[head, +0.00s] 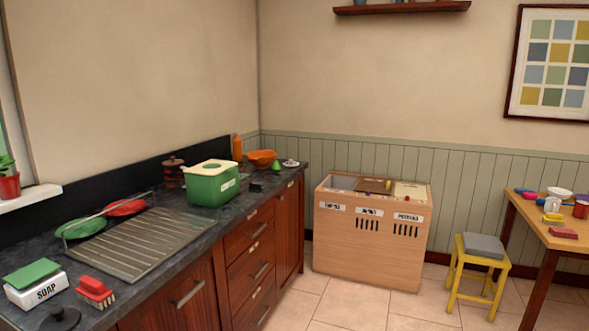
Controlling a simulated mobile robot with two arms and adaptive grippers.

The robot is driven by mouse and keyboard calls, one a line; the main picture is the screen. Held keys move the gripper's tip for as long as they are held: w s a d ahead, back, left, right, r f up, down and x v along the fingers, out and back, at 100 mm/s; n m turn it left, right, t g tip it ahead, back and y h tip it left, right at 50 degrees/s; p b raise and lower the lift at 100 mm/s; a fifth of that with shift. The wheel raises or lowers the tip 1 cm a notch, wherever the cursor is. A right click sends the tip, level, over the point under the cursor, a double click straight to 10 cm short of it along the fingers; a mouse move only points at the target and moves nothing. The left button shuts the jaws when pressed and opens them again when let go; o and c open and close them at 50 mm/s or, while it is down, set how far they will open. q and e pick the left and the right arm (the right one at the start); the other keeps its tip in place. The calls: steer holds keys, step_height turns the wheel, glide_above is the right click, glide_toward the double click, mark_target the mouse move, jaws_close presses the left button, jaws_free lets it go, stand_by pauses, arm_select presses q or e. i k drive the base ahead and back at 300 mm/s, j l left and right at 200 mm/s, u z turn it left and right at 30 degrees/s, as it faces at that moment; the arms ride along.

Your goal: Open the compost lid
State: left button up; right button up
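Neither of my grippers is in the head view.
A drying rack (140,244) with green and red plates is nearer on the counter (205,226). An orange bowl (262,157) and a dark jar (172,173) stand near the bin. A wooden sorting box (366,245), yellow stool (477,268) and table (536,229) are right; floor between is clear.

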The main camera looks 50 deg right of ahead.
mark_target(211, 167)
steer(key=z, duration=1.25)
steer(key=i+l+u, duration=0.15)
steer(key=i, duration=0.25)
steer(key=l, duration=0.1)
